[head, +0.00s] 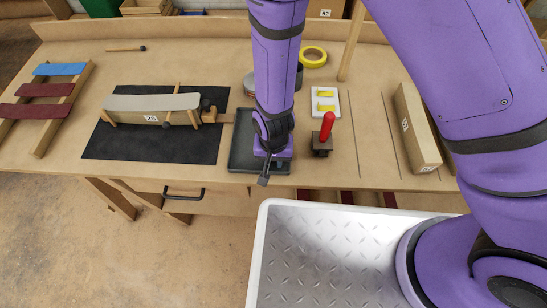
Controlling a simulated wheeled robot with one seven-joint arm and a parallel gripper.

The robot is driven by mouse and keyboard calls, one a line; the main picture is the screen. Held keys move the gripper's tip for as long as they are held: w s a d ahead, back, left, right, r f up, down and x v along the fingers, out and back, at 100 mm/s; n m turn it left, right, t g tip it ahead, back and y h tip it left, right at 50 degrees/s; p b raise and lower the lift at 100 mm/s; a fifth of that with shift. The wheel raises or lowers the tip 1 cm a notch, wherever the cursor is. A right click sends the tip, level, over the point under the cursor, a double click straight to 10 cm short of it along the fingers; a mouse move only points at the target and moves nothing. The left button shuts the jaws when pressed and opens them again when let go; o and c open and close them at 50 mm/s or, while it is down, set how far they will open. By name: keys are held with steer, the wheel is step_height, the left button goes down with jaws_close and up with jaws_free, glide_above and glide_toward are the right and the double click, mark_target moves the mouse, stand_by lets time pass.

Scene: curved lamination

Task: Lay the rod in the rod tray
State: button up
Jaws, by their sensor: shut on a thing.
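A shallow dark grey tray (240,160) lies at the front edge of the bench, in the middle of the head view; I take it for the rod tray. My gripper (264,178) points down over this tray, at its front right part. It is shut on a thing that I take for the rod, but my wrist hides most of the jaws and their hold. A short dark piece shows at the gripper's lower end; I cannot tell whether it is a finger or the rod. I cannot tell the gripper's height above the tray floor.
A clamped curved lamination (152,103) sits on a black mat (150,146) to the left. A red-handled tool (325,132) stands close right of the tray.

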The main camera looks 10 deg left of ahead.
steer(key=shift+f, duration=0.15)
stand_by(0.4)
steer(key=o, duration=1.1)
steer(key=shift+r, duration=3.5)
